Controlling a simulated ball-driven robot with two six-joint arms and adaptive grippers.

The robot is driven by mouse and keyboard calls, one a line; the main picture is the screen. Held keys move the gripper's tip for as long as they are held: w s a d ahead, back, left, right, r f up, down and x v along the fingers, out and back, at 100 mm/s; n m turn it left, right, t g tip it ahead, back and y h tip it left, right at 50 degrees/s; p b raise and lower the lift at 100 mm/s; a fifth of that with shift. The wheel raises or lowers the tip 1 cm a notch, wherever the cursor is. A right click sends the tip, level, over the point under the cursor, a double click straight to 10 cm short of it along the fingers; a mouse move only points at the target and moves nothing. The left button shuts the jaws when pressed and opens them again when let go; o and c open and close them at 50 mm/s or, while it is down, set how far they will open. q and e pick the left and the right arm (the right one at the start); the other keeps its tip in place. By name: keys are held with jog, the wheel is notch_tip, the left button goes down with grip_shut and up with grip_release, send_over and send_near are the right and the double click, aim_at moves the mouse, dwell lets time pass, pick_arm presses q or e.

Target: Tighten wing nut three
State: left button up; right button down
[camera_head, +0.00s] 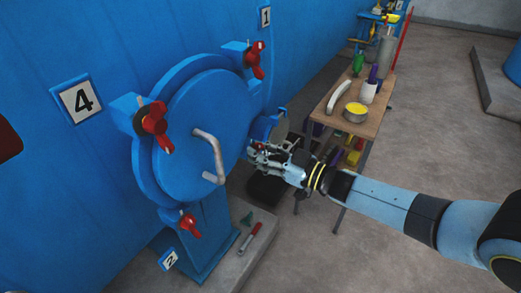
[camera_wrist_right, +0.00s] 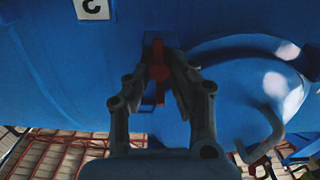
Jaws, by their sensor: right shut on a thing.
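The round blue autoclave door (camera_head: 183,120) has a bent grey handle (camera_head: 210,150). Red wing nuts sit around its rim beside number plates: one by plate 4 (camera_head: 153,120), one by plate 1 (camera_head: 254,62), one low by plate 2 (camera_head: 187,224). My right gripper (camera_head: 256,153) is at the door's right side, by a blue lug (camera_head: 264,125). In the right wrist view my fingers (camera_wrist_right: 159,78) are closed around the red wing nut three (camera_wrist_right: 158,52), below a partly cut-off number plate (camera_wrist_right: 92,8). In the head view the gripper hides that nut. My left gripper is out of view.
A wooden table (camera_head: 366,124) right of the door holds a yellow-filled bowl (camera_head: 356,112), a white cup (camera_head: 368,92) and other items. The floor at right is open.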

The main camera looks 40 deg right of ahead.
jog(key=shift+f+m, duration=0.15)
jog(key=shift+m, duration=0.45)
jog(key=shift+s, duration=0.1)
jog(key=c, duration=1.2)
grip_release()
jog(key=shift+o, duration=0.2)
jog(key=v, duration=1.2)
